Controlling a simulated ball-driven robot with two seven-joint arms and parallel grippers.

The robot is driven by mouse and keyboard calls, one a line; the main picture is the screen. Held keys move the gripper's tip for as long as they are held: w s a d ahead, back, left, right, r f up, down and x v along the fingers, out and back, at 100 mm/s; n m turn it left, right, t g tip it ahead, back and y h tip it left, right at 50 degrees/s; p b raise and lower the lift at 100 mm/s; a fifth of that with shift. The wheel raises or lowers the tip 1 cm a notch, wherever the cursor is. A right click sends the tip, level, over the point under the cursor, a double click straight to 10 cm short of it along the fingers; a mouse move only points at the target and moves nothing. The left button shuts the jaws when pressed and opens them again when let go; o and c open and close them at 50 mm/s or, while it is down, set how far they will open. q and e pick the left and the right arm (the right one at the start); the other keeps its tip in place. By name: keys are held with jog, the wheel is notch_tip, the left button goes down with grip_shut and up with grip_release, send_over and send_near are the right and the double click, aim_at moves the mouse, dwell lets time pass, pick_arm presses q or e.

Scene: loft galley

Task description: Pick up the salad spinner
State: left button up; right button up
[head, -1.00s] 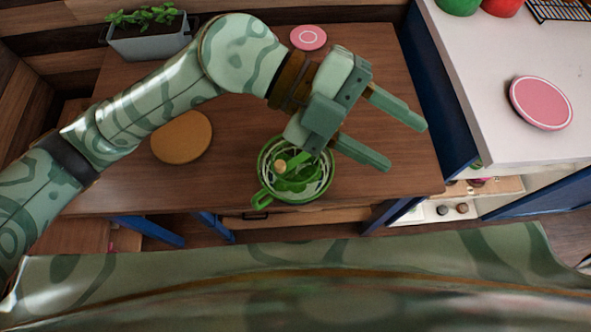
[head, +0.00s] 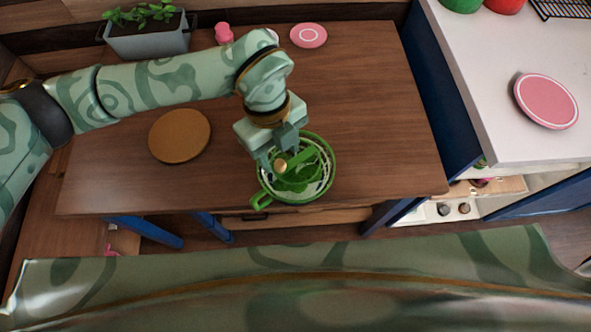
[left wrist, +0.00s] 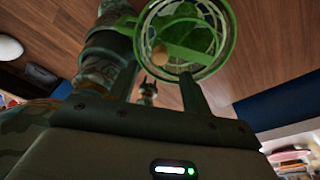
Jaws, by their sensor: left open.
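The salad spinner (head: 318,186) is a green round bowl with a handle loop at its lower left, a green crank arm and a tan knob on top. It stands near the front edge of the wooden table. In the left wrist view the spinner (left wrist: 222,38) shows at the top centre. My left gripper (head: 278,155) is open and points down over the spinner's left part, close to the knob, and hides some of its rim. Whether a finger touches it I cannot tell. My right gripper is in neither view.
The wooden table (head: 370,100) also bears a round tan board (head: 180,135), a pink plate (head: 309,35), a pink item (head: 224,33) and a grey planter (head: 148,38). A white counter (head: 480,100) with a pink plate (head: 546,100) stands at right. The table's right part is clear.

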aim_at(279, 164)
pick_arm(q)
notch_tip(279, 164, down, 6)
jog(key=shift+s+r+b, duration=0.1)
jog(key=shift+r+b, duration=0.1)
jog(key=shift+b, duration=0.4)
grip_shut()
